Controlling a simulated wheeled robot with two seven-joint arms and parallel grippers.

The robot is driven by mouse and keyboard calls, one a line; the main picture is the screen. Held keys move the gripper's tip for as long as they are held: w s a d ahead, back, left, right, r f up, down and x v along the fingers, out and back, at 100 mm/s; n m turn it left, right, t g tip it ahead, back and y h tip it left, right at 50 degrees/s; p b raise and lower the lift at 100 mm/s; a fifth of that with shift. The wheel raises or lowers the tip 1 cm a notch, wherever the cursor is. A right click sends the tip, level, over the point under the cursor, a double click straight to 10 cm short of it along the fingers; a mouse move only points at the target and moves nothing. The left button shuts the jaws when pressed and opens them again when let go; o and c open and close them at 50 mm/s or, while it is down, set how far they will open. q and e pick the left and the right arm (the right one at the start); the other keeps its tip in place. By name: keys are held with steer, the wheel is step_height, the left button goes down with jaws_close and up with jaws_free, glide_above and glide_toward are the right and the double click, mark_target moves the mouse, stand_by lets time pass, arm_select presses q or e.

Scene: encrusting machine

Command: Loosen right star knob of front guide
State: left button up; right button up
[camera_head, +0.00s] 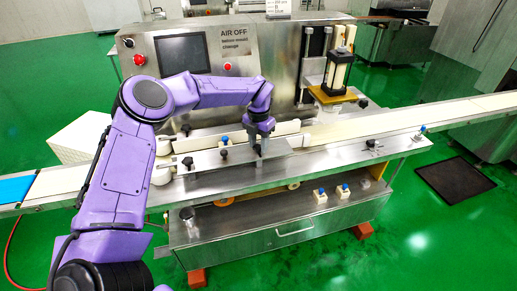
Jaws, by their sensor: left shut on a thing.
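The front guide (205,158) is a long metal plate standing along the near side of the conveyor. A dark star knob (223,153) shows on its left part. My left gripper (261,147) comes down from above onto the right part of the guide. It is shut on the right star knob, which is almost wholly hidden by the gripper. My right gripper is not in view.
The machine's steel cabinet with a screen (183,54) and red buttons stands behind the guide. The conveyor belt (400,121) runs off to the right. Small blue-topped parts (320,195) sit on the lower shelf. A press head (338,75) stands at the back right.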

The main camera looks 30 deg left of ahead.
mark_target(259, 146)
arm_select(q)
steer(key=n+b, duration=0.2)
steer(key=n, duration=0.1)
steer(key=n+b, duration=0.1)
steer(key=shift+f+n+b, duration=0.25)
steer(key=shift+n+b, duration=0.05)
steer(key=n+b, duration=0.3)
steer(key=shift+n, duration=0.4)
steer(key=n+b, duration=0.3)
steer(key=n, duration=0.1)
steer(key=shift+b, duration=0.3)
steer(key=shift+r+n+b, duration=0.2)
steer(key=shift+n+b, duration=1.15)
steer(key=shift+n, duration=0.55)
steer(key=o, duration=1.1)
steer(key=shift+c, duration=0.2)
step_height(259, 146, up, 11)
steer(key=p, duration=0.1)
steer(key=shift+f+p, duration=0.2)
steer(key=shift+p, duration=0.15)
